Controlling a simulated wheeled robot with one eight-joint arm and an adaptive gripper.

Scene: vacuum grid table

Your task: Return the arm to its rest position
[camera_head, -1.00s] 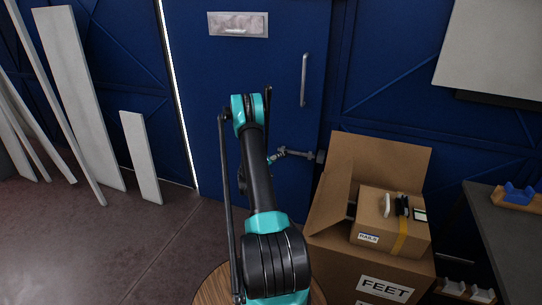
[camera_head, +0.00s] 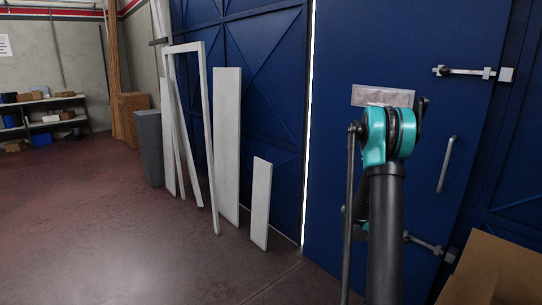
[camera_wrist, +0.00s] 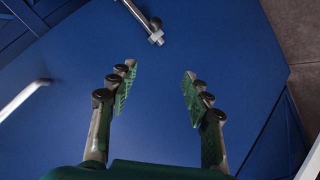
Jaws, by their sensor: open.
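My gripper (camera_wrist: 157,82) shows in the wrist view with its two green-padded fingers spread apart and nothing between them. Behind the fingers is the blue door (camera_wrist: 150,130), with a metal latch (camera_wrist: 143,22) at the top and a bar handle (camera_wrist: 22,98) at the left. In the head view my teal and black arm rises in front of the blue door (camera_head: 334,190), and my gripper is not visible there.
White boards (camera_head: 227,145) lean on the blue wall left of the door. A grey bin (camera_head: 148,148) and shelves (camera_head: 45,120) stand farther left. A cardboard flap (camera_head: 492,270) is at the lower right. The floor (camera_head: 110,240) at the left is clear.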

